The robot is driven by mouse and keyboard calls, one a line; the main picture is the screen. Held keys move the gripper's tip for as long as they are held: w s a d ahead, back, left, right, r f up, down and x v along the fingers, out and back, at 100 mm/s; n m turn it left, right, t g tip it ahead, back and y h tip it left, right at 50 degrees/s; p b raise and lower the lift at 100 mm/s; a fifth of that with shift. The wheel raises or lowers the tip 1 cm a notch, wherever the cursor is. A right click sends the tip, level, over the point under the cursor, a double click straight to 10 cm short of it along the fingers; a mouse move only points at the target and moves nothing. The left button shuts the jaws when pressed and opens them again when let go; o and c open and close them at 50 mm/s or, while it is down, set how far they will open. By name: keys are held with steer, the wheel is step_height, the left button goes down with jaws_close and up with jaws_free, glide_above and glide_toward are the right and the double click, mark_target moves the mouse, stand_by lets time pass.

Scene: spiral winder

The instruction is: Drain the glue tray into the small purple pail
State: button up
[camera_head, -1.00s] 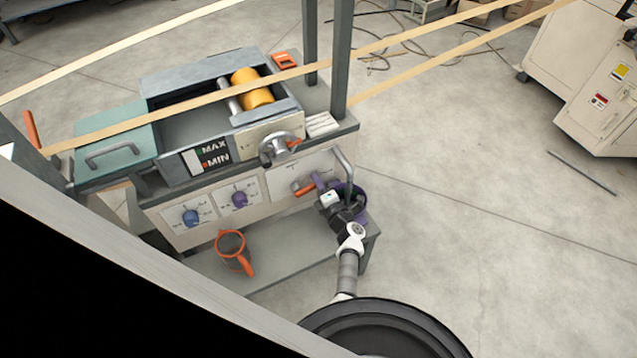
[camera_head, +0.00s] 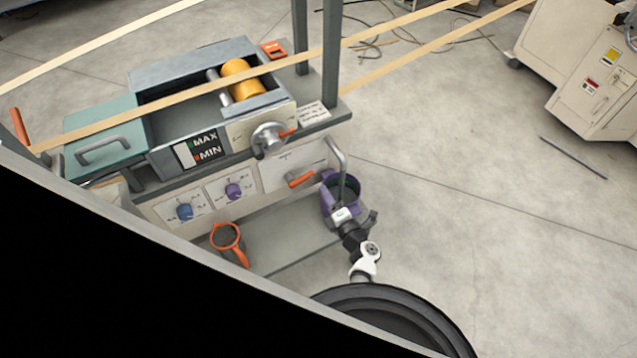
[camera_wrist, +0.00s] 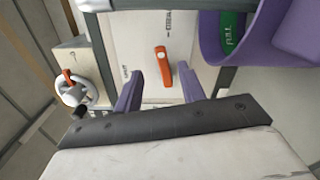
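The grey glue tray (camera_head: 190,75), with an orange-yellow roller (camera_head: 242,80) in it, sits on top of the machine. A bent grey spout (camera_head: 339,158) comes down at the machine's right end, over the small purple pail (camera_head: 327,197). An orange lever (camera_head: 301,179) is on the front panel, left of the pail. It also shows in the wrist view (camera_wrist: 163,62). My gripper (camera_wrist: 160,76) is open and empty, its purple fingers either side of the lever in that picture, apparently short of it. The pail (camera_wrist: 214,45) with a green FULL mark is at upper right. No glue stream is discernible.
A metal handwheel (camera_head: 268,138) and two knobs, blue (camera_head: 184,211) and purple (camera_head: 233,190), are on the front. Open floor lies to the right.

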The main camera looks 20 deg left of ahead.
steer(key=shift+v, duration=1.8)
